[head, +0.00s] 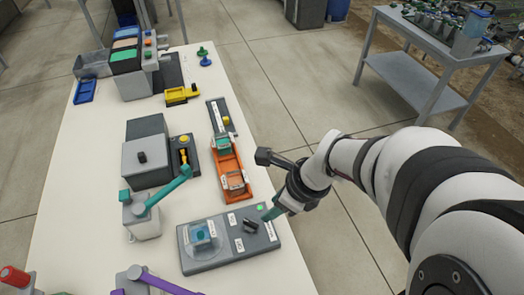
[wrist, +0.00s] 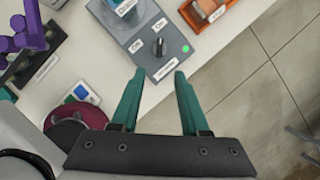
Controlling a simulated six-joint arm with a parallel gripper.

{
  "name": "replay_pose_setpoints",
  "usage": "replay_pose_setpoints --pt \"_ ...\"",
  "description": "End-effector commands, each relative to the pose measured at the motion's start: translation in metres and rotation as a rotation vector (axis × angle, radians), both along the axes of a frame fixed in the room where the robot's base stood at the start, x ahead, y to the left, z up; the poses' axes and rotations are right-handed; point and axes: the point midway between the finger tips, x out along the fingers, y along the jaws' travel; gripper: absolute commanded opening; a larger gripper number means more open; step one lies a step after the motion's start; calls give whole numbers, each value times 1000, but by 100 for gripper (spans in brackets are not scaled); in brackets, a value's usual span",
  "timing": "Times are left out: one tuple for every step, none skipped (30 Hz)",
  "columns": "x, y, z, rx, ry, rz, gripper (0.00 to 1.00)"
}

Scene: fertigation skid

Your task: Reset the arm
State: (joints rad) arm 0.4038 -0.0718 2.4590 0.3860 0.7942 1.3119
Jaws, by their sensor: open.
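My gripper (head: 270,212) has teal fingers and hangs at the right end of a grey control panel (head: 212,262), near the table's right edge in the head view. In the wrist view my gripper (wrist: 158,74) is open, with nothing between its fingers. The panel's black knob (wrist: 158,46) and lit green light (wrist: 185,48) lie just beyond the fingertips. The knob also shows in the head view (head: 250,225). Whether a fingertip touches the panel cannot be told.
An orange tray (head: 238,190) lies behind the panel. A grey box (head: 146,155) and a teal-handled valve (head: 166,194) stand to its left. Purple handles (head: 160,283) are at the front. A metal side table (head: 425,80) stands at the back right, with open floor between.

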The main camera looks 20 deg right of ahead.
Motion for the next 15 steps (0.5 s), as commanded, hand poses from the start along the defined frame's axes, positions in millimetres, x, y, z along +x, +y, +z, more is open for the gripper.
replay_pose_setpoints --pt "-1 -3 9 -1 -6 -2 45" --pt "-2 -4 12 0 -4 0 45" --pt "-4 -5 16 1 -3 -1 45" --pt "-5 -5 18 1 -1 0 45" --pt "-6 -6 20 1 -1 0 45" --pt "-6 -6 22 1 -1 0 45" --pt "-6 -7 22 0 0 0 45" --pt "-7 -7 23 1 1 0 45" --pt "-7 -6 23 0 0 1 45" --pt "-7 -6 22 1 1 2 45" --pt "-7 -6 22 1 1 2 45" --pt "-7 -6 22 1 1 2 45" --pt "-7 -6 22 1 1 2 45" --pt "-7 -6 22 -1 0 10 45" --pt "-10 -1 24 -13 -6 64 45"
